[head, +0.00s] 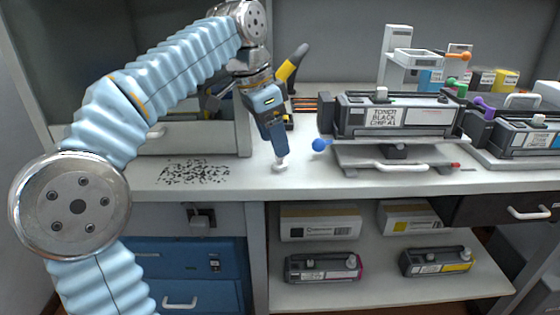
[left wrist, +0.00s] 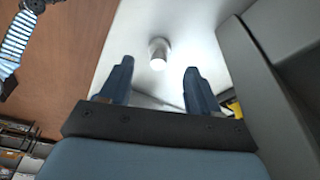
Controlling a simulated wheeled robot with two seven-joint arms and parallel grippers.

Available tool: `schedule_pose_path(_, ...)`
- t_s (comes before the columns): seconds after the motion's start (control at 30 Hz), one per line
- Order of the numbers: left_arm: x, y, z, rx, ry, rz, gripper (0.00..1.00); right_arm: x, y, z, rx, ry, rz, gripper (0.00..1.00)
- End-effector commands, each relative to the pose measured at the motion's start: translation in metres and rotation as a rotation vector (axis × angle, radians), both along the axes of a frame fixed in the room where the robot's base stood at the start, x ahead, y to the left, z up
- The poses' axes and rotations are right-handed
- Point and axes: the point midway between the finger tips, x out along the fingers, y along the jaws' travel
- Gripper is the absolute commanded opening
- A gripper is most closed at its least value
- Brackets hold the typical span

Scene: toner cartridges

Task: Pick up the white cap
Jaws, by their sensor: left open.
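The white cap (head: 281,168) stands on the pale worktop near its front edge, left of the toner cartridge. My left gripper (head: 281,158) points down just above it, and its fingertips partly cover the cap in the head view. In the left wrist view the cap (left wrist: 158,53) looks like a small white cylinder between and beyond the two fingers of my left gripper (left wrist: 158,78). The fingers are apart with nothing between them; I cannot tell whether they touch the cap. My right gripper is not in view.
A toner cartridge (head: 398,117) rests on a stand right of the cap, with a blue ball-ended knob (head: 320,145) sticking out toward the gripper. Dark powder (head: 194,172) is scattered on the worktop to the left. A shelf below holds boxes and smaller cartridges (head: 323,268).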

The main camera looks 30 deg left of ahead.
Motion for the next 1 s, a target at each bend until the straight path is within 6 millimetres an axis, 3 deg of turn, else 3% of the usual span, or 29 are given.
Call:
schedule_pose_path(0.2, 0.006, -0.006, -0.035, 0.000, 0.002, 0.000, 0.62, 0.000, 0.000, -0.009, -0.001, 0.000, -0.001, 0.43)
schedule_pose_path(0.5, 0.008, -0.008, -0.041, 0.000, 0.000, 0.000, 0.62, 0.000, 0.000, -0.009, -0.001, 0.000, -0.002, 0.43)
schedule_pose_path(0.9, 0.008, -0.008, -0.041, 0.000, 0.000, 0.000, 0.04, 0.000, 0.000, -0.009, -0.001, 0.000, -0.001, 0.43)
schedule_pose_path(1.0, 0.008, -0.008, -0.041, 0.000, 0.000, 0.000, 0.04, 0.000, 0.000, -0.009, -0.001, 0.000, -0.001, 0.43)
